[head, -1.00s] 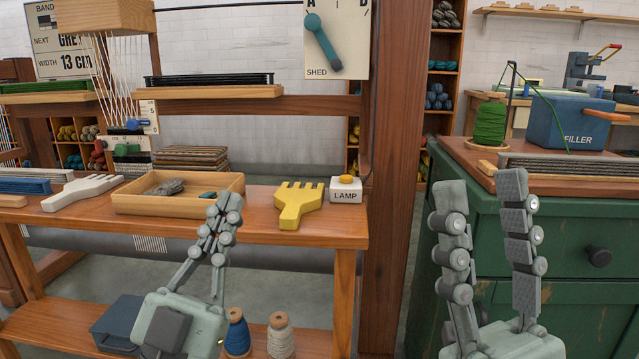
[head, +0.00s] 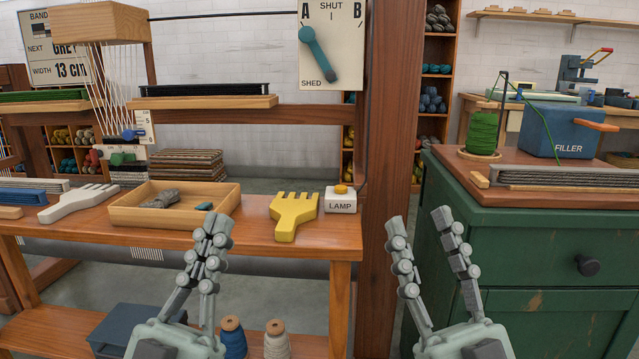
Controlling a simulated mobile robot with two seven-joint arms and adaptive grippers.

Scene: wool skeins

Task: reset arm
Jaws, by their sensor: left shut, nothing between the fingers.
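My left gripper (head: 217,228) is shut and empty, its fingers pointing up in front of the bench's front edge. Its fingertips overlap the lower right of the wooden tray in the picture. My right gripper (head: 419,222) is open and empty, its two fingers apart and pointing up. It stands in front of the loom's upright post and the gap beside the green cabinet. Neither gripper appears to touch anything.
The bench holds a wooden tray (head: 123,216) with a grey skein (head: 161,198), a yellow fork (head: 293,216), a white fork (head: 78,203) and a lamp button box (head: 340,200). A green cabinet (head: 559,238) stands right. Blue (head: 233,339) and cream (head: 277,341) spools stand below the bench.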

